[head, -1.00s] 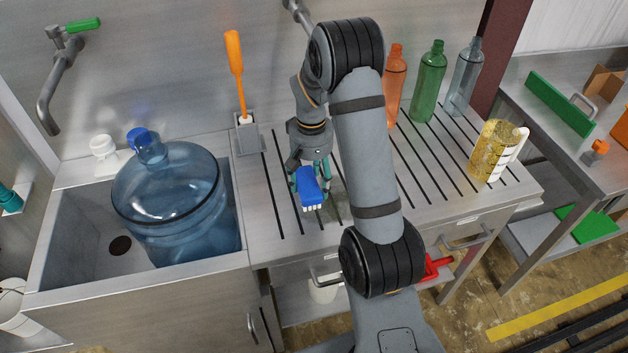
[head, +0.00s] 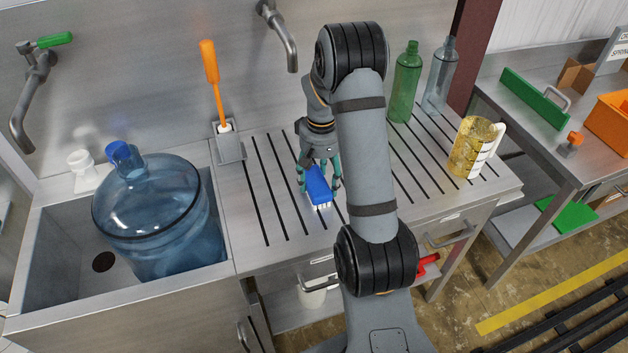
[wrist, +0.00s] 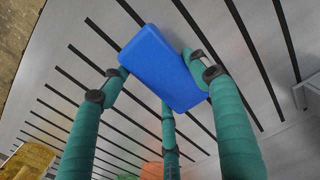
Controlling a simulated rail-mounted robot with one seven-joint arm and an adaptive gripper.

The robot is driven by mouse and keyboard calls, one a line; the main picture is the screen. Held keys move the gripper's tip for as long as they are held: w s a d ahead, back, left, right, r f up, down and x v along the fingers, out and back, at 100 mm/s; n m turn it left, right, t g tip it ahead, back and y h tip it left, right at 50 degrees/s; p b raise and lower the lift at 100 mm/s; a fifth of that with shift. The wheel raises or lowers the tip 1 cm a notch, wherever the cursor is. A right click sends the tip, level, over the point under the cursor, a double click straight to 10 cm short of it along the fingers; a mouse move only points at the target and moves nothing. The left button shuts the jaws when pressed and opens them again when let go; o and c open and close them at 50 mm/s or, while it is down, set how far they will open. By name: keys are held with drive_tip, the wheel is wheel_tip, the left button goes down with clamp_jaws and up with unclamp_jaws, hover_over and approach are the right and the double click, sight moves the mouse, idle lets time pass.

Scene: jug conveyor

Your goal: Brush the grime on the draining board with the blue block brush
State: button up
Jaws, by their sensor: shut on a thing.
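The blue block brush (head: 318,184) is held over the middle of the slotted draining board (head: 262,228), with its white bristles facing down. My gripper (head: 319,176) is shut on it, its teal fingers around the block. In the wrist view the brush (wrist: 162,65) shows as a plain blue block between the fingers of my gripper (wrist: 160,80). I cannot tell if the bristles touch the board. I cannot make out grime; my arm hides part of the board.
A blue water jug (head: 150,215) stands in the sink (head: 70,255) at left. An orange-handled brush (head: 212,75) stands in a holder (head: 229,148). Green (head: 406,85) and clear (head: 440,75) bottles and a yellow-stained jug (head: 474,148) stand on the board's right side.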

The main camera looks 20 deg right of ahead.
drive_tip(key=shift+s+d, duration=0.15)
drive_tip(key=shift+d, duration=1.25)
drive_tip(key=shift+a+r, duration=0.1)
drive_tip(key=shift+r, duration=0.05)
wheel_tip(320, 180, up, 6)
drive_tip(key=p, duration=0.5)
